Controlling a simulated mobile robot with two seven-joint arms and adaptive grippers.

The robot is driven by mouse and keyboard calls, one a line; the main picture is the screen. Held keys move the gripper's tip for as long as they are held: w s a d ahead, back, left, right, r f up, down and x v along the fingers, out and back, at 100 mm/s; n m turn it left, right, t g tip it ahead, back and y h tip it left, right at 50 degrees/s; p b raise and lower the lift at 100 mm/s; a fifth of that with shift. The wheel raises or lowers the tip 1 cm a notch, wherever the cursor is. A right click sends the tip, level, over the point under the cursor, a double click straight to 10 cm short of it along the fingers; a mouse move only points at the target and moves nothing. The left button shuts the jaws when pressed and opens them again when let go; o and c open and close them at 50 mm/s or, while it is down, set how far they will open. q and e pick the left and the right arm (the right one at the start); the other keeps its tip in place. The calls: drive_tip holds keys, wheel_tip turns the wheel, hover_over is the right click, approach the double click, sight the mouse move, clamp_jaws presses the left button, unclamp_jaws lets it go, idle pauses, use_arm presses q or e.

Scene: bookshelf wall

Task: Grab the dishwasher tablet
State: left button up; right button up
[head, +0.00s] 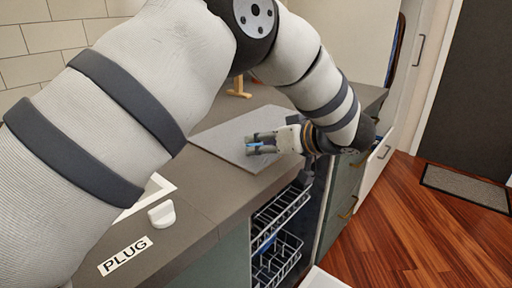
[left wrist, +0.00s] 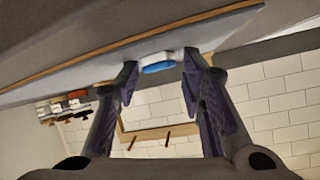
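The dishwasher tablet (left wrist: 158,66), white and blue, lies on the light grey board on the counter. In the head view its blue part (head: 254,146) shows at the fingertips of my left gripper (head: 262,145). In the left wrist view, my left gripper (left wrist: 160,75) is open, with one finger on each side of the tablet. A small gap shows at the left finger; I cannot tell whether the right finger touches it. My right gripper is not in view.
The grey board (head: 222,139) lies on the dark counter (head: 205,195). Below the counter, the open dishwasher shows wire racks (head: 281,212). A white wedge-shaped piece (head: 162,214) and a "PLUG" label (head: 125,255) are near the front. A wooden stand (head: 239,86) is behind.

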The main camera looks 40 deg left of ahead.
use_arm(q)
drive_tip(key=shift+s+f, duration=0.1)
drive_tip(key=shift+f, duration=0.2)
drive_tip(key=c, duration=0.6)
